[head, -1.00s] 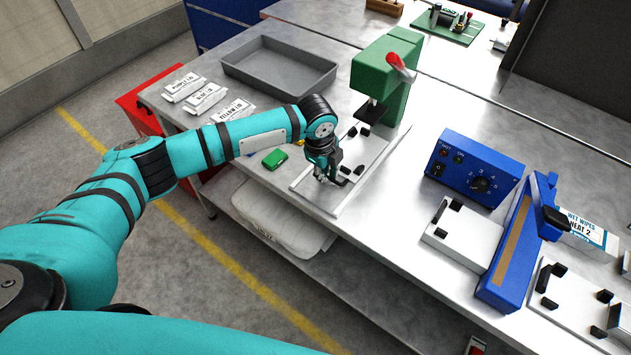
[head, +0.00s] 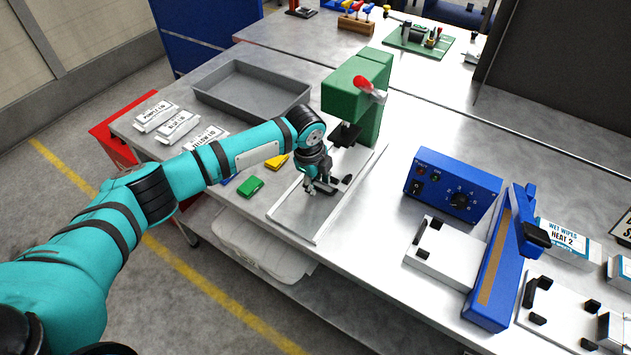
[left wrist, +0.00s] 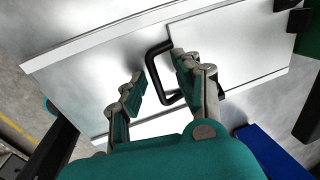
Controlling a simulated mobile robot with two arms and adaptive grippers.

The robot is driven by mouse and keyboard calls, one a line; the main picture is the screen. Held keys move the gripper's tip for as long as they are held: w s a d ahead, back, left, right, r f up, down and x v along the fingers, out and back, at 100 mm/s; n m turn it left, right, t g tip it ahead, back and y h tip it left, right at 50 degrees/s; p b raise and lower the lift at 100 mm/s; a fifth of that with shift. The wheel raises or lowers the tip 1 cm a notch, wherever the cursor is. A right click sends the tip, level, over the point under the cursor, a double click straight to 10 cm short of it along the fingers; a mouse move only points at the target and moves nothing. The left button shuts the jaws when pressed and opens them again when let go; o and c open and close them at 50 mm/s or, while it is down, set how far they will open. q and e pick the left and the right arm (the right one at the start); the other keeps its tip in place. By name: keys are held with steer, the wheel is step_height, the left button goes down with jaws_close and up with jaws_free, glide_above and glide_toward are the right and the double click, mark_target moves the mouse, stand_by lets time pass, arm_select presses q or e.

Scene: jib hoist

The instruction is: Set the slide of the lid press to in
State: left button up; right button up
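The lid press (head: 352,92) is green with a red-tipped lever (head: 368,88), at the back of the near bench. Its slide (head: 347,160) is a pale plate with black blocks, on a long pale track (head: 300,222) whose front part is bare. In the left wrist view the slide (left wrist: 235,45) carries a black loop handle (left wrist: 153,68) at its front edge. My left gripper (head: 311,188) is low over the track at the handle. Its fingers (left wrist: 160,85) are apart, with the handle between them, close to the right finger. My right gripper is not in view.
Green (head: 250,187) and yellow (head: 278,161) blocks lie left of the track. A grey tray (head: 213,102) stands behind them. A blue control box (head: 453,185) and white fixture (head: 440,255) stand to the right. Bare bench lies between track and box.

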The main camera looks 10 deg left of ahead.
arm_select(q)
steer(key=v, duration=1.2)
stand_by(0.3)
